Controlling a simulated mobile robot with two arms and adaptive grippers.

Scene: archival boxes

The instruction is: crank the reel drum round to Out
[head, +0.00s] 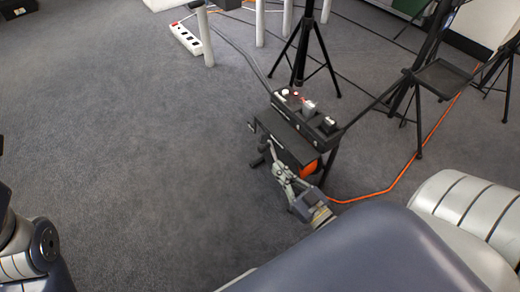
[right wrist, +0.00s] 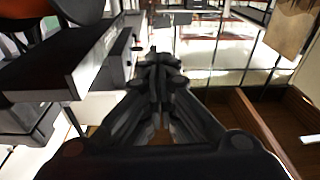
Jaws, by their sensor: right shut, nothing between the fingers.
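The reel drum (head: 309,168) shows as a small orange patch under the black bench (head: 284,146) in the head view; the rest is hidden by the bench and my arm. My right gripper (head: 272,152) is at the bench's near left side, its fingers shut and empty. In the right wrist view the shut fingertips (right wrist: 158,58) point away with nothing between them. A black box-shaped part (right wrist: 70,65) is close on their left, apart from them. I cannot clearly make out the crank or any Out mark. My left gripper is out of view.
Small items stand on the black unit (head: 305,118) on the bench. An orange cable (head: 395,184) runs along the carpet to the right. Black tripod stands (head: 300,55) are behind and right. A white power strip (head: 186,39) lies at the back. The carpet on the left is clear.

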